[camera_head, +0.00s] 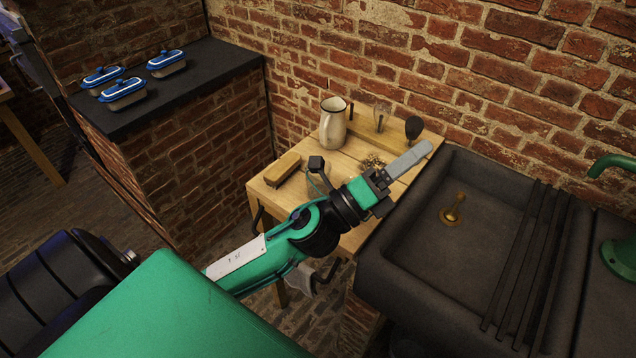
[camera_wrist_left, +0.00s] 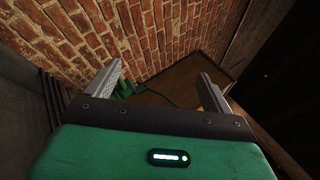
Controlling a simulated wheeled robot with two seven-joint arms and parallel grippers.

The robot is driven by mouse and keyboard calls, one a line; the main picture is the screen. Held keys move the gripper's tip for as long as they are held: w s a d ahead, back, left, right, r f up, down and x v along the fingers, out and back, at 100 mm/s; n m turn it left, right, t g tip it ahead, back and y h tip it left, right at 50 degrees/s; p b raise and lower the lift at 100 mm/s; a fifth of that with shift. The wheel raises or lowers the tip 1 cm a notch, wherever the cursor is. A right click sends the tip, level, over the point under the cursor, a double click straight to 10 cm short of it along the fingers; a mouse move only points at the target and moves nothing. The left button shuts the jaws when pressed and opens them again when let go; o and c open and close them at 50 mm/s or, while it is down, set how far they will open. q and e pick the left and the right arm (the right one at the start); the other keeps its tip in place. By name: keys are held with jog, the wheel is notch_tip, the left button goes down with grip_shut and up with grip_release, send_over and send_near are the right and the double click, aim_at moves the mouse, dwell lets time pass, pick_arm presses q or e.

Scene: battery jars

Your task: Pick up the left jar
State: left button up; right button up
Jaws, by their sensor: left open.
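No jar is plainly recognisable in either view, and I cannot tell which thing is the left jar. A small clear glass-like object (camera_head: 381,116) stands at the back of the wooden table, to the right of a cream jug (camera_head: 333,123); it is too small to identify. My left gripper (camera_head: 412,157) reaches over the table's right end, beside the sink. In the left wrist view its two grey fingers (camera_wrist_left: 161,74) are apart with nothing held between them. My right gripper is not in view.
The wooden table (camera_head: 293,208) bears a brush (camera_head: 283,169) and a dark round-headed object (camera_head: 413,128). A dark stone sink (camera_head: 415,262) with long bars (camera_head: 524,270) lies to the right. Several blue-lidded containers (camera_head: 124,93) sit on a dark ledge (camera_head: 207,78). A brick wall closes the back.

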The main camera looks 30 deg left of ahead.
pick_arm(q)
jog(key=s+d+r+m+g+h, duration=0.1)
jog(key=d+m+g+h, duration=0.25)
jog(key=m, duration=0.35)
jog(key=s+d+m+g+h, duration=0.2)
jog(key=m+g+h, duration=0.2)
jog(key=m+g, duration=0.15)
jog(key=m+g+y, duration=0.8)
jog(key=m+y, duration=1.4)
jog(key=y, duration=0.1)
send_over(318, 181)
jog(key=s+d, duration=0.1)
notch_tip(318, 181, down, 12)
jog(key=p+x, duration=0.2)
jog(key=x, duration=0.4)
jog(key=p+x, duration=0.1)
jog(key=x, duration=0.5)
jog(key=shift+w+d+f+p, duration=0.1)
jog(key=shift+d+f+p, duration=0.05)
jog(key=shift+f+p, duration=0.2)
jog(key=shift+w+f+t, duration=0.1)
jog(key=shift+f+t, duration=0.15)
jog(key=shift+t, duration=0.05)
jog(key=c, duration=1.2)
